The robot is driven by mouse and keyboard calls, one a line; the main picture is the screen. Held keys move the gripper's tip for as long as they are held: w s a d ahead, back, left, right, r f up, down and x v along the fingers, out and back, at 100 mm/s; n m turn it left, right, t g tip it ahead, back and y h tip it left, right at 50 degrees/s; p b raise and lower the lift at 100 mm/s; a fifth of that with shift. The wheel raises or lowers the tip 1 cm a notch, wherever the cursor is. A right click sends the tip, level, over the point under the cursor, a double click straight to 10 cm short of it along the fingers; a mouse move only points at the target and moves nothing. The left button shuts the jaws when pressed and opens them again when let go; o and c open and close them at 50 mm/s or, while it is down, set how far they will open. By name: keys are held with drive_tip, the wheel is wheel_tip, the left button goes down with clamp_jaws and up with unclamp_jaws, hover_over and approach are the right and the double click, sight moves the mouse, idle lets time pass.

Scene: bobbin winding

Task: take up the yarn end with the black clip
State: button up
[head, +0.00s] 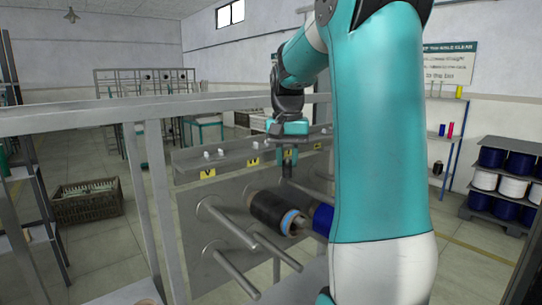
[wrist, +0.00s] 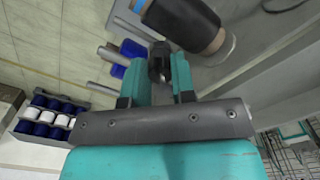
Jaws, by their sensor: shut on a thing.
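My gripper (head: 289,150) is in front of the machine's grey rail, above the bobbins. In the wrist view its two teal fingers (wrist: 161,78) are closed on a small black clip (wrist: 159,62). The clip (head: 289,166) hangs below the fingers in the head view. A black bobbin (head: 273,210) with a blue band and brown core sits on a peg below and slightly left of the clip. It also shows at the top of the wrist view (wrist: 178,17). I cannot make out a loose yarn end in either view.
A blue bobbin (head: 322,219) sits right of the black one, partly behind my arm. Bare metal pegs (head: 230,222) stick out at the left. The rail (head: 225,155) carries yellow labels. A shelf of blue and white spools (head: 497,183) stands right; a crate (head: 88,203) is left.

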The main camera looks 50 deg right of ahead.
sight(284, 173)
drive_tip(key=shift+f, duration=0.2)
drive_tip(key=shift+w+a+f+b, duration=0.15)
drive_tip(key=shift+a+f+b, duration=0.05)
drive_tip(key=shift+f+b, duration=1.65)
drive_tip(key=shift+b, duration=0.1)
drive_tip(key=shift+f+b, duration=0.65)
drive_tip(key=shift+f, duration=0.45)
drive_tip(key=shift+f, duration=0.35)
drive_tip(key=shift+r+p, duration=2.7)
drive_tip(key=shift+r, duration=0.3)
